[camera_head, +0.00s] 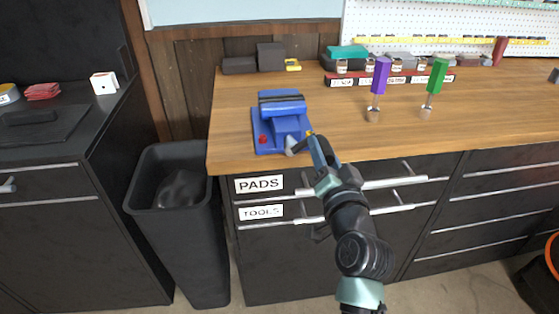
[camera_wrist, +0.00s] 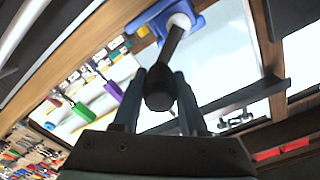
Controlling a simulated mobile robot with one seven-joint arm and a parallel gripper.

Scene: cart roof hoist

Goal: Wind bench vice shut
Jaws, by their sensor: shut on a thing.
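The blue bench vice (camera_head: 281,118) stands on the wooden workbench near its left front corner, with a red knob on its left side. Its jaws are at the top; the gap between them is too small to judge. In the wrist view, part of the blue vice (camera_wrist: 207,28) shows at the top, with a dark handle (camera_wrist: 172,46) reaching from a white hub down to my gripper. My gripper (camera_wrist: 168,84) is shut on the rounded end of this handle. In the head view, my gripper (camera_head: 307,146) is at the vice's front right and hides part of the handle.
A purple-handled tool (camera_head: 380,77) and a green-handled tool (camera_head: 437,76) stand upright there. Drawer handles (camera_head: 395,182) jut out below, beside my arm. A black bin (camera_head: 135,205) stands at the left.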

